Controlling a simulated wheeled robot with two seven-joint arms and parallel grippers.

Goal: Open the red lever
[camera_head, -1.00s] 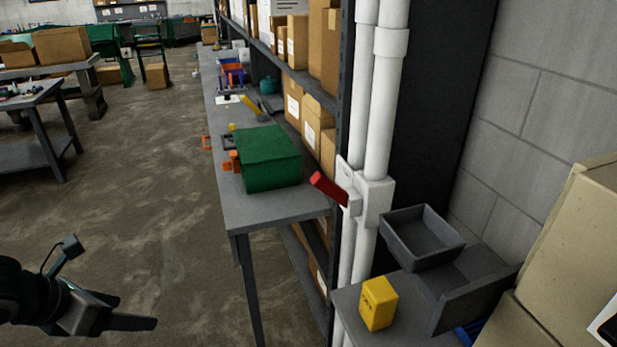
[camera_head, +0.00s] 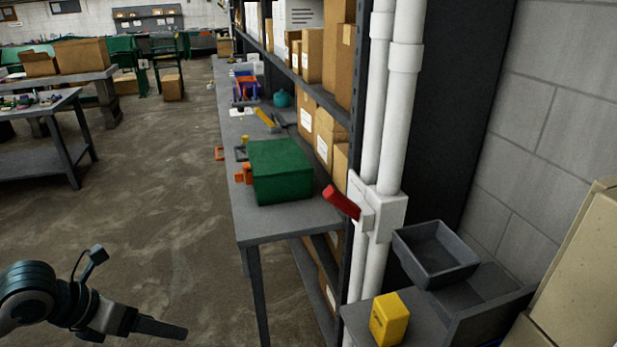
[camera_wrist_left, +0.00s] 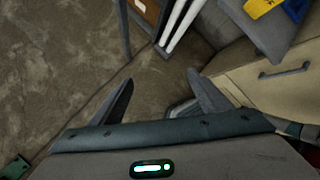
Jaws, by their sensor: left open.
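The red lever (camera_head: 341,202) sticks out up and to the left from a white box (camera_head: 378,212) on the white vertical pipes (camera_head: 400,110), right of centre in the head view. My left gripper (camera_head: 160,328) is low at the left in the head view, over the floor and well apart from the lever. In the left wrist view the two fingers of my left gripper (camera_wrist_left: 160,98) are spread with nothing between them. The lever does not show in the left wrist view. My right gripper is not in view.
A grey workbench (camera_head: 285,222) carries a green box (camera_head: 280,170) left of the lever. A grey bin (camera_head: 435,252) and a yellow block (camera_head: 389,320) sit below and right of it. Cardboard boxes (camera_head: 575,280) stand at the right edge.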

